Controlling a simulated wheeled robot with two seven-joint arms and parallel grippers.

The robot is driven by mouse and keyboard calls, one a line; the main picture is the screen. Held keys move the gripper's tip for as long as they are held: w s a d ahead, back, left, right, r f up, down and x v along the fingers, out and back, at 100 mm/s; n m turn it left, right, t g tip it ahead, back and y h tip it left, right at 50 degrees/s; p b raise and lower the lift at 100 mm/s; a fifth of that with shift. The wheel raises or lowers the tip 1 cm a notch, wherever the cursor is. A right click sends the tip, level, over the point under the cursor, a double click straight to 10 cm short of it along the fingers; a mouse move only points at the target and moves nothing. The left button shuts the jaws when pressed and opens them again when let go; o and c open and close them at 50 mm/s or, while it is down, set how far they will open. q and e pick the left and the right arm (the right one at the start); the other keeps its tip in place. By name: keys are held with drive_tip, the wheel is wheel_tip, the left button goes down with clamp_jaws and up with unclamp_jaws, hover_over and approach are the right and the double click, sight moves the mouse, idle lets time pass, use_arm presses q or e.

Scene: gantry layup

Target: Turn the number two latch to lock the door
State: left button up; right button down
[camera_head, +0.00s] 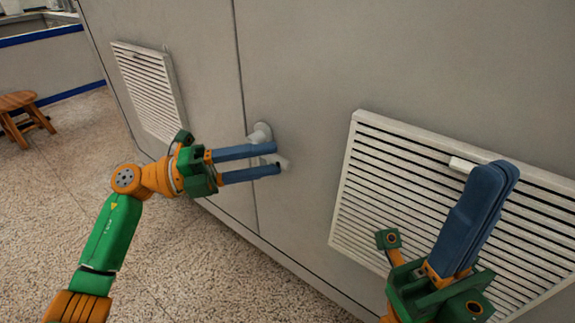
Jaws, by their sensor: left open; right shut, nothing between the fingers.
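A light grey latch (262,133) with a rounded knob sits on the grey cabinet door (300,60), beside the vertical door seam. My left gripper (279,159) is open at the latch, its two blue fingers reaching across it from the left. Part of the latch shows between and just past the fingertips; the rest is hidden, and I cannot tell whether the fingers touch it. No number is readable on the latch. My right gripper (497,175) is shut and empty, its blue fingers together, in front of the right vent.
A slatted vent panel (345,200) with a small white tab (462,164) is at the right. Another vent (148,90) is on the left door. A wooden stool (20,108) stands at far left. The speckled floor (70,165) is clear in front.

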use_arm(q)
drive_tip(key=shift+w+d+r, duration=0.15)
drive_tip(key=shift+w+d, duration=0.05)
drive_tip(key=shift+d, duration=0.9)
drive_tip(key=shift+c, duration=0.2)
clamp_jaws()
idle(0.4)
